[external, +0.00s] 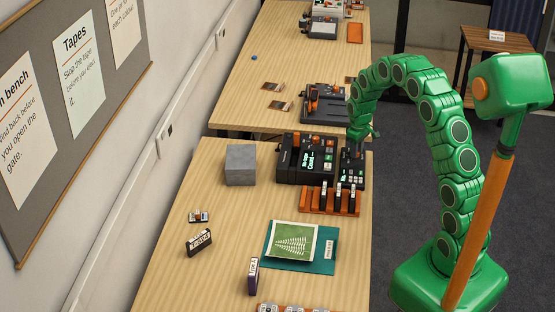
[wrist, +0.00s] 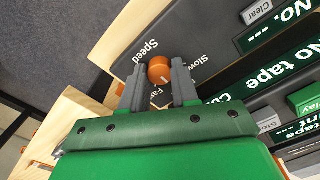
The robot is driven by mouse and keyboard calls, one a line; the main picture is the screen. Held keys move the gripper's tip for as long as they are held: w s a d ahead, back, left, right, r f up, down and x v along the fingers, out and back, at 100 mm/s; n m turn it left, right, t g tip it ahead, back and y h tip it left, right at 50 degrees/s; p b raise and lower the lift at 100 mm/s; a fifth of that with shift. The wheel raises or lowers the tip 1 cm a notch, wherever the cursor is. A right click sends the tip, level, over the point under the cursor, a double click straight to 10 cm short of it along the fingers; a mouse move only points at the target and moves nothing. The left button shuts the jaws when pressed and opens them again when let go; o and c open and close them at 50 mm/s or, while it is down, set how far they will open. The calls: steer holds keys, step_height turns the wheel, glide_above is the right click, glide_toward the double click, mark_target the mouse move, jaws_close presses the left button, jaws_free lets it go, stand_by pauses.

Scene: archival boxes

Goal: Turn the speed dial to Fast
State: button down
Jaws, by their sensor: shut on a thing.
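The speed dial is a round orange knob (wrist: 159,69) on a dark panel (wrist: 135,62) marked "Speed", seen in the wrist view. "Slow" is printed to its right and a partly covered "Fa…" label below it. A short pale mark shows on the knob's lower part; its exact setting is hard to tell. My gripper (wrist: 159,76) is shut on the knob, with one grey finger on each side. In the external view my gripper (external: 358,137) reaches down to the right end of the black machine (external: 290,168); the knob is hidden there.
An orange rack (external: 308,207) of black cassettes stands close in front of the machine. A grey block (external: 240,165) is to its left. Loose cassettes (external: 199,242) and a green card (external: 293,239) lie nearer. Another machine (external: 318,108) sits on the far table.

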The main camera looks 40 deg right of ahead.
steer(key=shift+m, duration=0.4)
steer(key=m, duration=1)
steer(key=shift+w+r, duration=0.1)
stand_by(0.4)
steer(key=c, duration=0.8)
jaws_free()
steer(key=shift+c, duration=0.2)
steer(key=shift+r, duration=3.85)
